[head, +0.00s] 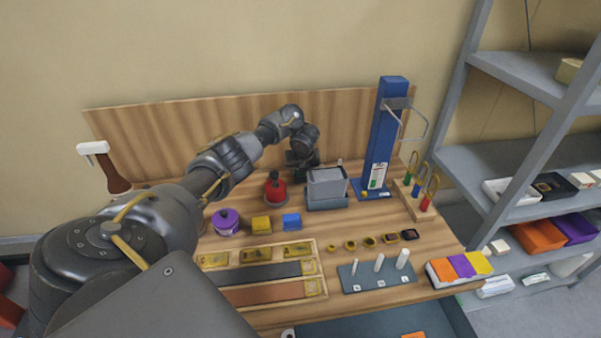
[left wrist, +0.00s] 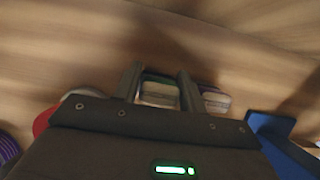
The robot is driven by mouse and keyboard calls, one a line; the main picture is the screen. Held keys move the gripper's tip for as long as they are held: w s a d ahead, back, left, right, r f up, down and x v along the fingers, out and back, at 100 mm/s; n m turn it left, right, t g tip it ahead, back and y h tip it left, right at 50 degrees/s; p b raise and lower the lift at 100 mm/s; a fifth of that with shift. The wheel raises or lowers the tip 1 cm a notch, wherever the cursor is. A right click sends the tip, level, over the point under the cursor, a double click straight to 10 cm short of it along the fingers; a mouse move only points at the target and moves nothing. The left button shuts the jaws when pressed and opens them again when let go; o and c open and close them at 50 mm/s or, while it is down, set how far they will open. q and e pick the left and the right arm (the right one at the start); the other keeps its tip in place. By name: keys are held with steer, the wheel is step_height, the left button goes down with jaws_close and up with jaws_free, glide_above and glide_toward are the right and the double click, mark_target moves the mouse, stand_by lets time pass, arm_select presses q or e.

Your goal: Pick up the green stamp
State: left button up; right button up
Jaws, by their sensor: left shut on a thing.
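My left gripper (head: 300,166) is at the back of the table, low down between the red round object and the grey box. In the left wrist view, its two fingers (left wrist: 160,76) are shut on a small block with a green edge, the green stamp (left wrist: 158,92). In the head view the stamp is hidden by the gripper. Whether it is clear of the table cannot be told. My right gripper is not in view.
A red round object (head: 275,188) stands left of the gripper and a grey box (head: 327,186) right of it. A blue post (head: 383,135) stands farther right. The wooden back panel (head: 232,116) is close behind. A purple pot (head: 226,221) stands at front left.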

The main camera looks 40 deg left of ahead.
arm_select(q)
step_height(320, 180, up, 7)
steer(key=shift+f, duration=0.15)
step_height(320, 180, up, 11)
steer(key=p, duration=0.9)
steer(key=shift+f+p, duration=0.15)
steer(key=shift+p, duration=0.15)
